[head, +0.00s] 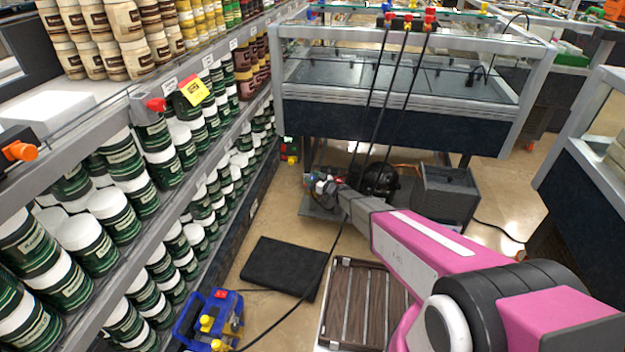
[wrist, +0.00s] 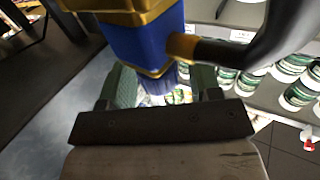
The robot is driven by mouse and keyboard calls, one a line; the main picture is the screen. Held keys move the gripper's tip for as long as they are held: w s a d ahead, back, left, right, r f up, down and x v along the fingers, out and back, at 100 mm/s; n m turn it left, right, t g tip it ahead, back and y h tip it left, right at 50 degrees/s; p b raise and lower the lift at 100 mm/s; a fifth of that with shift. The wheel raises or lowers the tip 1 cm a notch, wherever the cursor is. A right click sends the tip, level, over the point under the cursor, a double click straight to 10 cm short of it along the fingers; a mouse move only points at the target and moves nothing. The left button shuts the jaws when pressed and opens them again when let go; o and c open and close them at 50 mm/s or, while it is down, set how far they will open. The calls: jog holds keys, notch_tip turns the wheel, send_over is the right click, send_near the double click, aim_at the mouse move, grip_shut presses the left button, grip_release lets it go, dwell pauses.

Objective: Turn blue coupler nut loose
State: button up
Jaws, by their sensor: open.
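In the wrist view, the blue coupler nut (wrist: 146,44) is large and close, with gold-coloured bands above and below its blue faces. A brass stub (wrist: 182,46) on its right side joins a thick black hose (wrist: 265,40). My gripper (wrist: 165,82) is open, with one green-padded finger on each side of the nut's lower end. I cannot tell whether either finger touches the nut. In the head view, my gripper (head: 328,187) is small, low beside the black pump (head: 381,180). The nut cannot be told apart there.
A shelf of green and white jars (head: 122,155) runs along the left. A grey-framed display case (head: 400,115) stands behind the pump, with a dark grey box (head: 446,193) to the right. A black mat (head: 285,268), slatted crate (head: 338,262) and blue-yellow device (head: 207,322) are on the floor.

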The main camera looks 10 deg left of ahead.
aim_at(312, 178)
jog(key=r, duration=0.4)
jog(key=shift+s+r, duration=0.2)
jog(key=shift+r, duration=0.1)
jog(key=s+a+r, duration=0.6)
jog(key=s, duration=0.3)
jog(key=shift+s+r, duration=0.2)
jog(key=shift+s, duration=0.1)
jog(key=shift+a, duration=0.15)
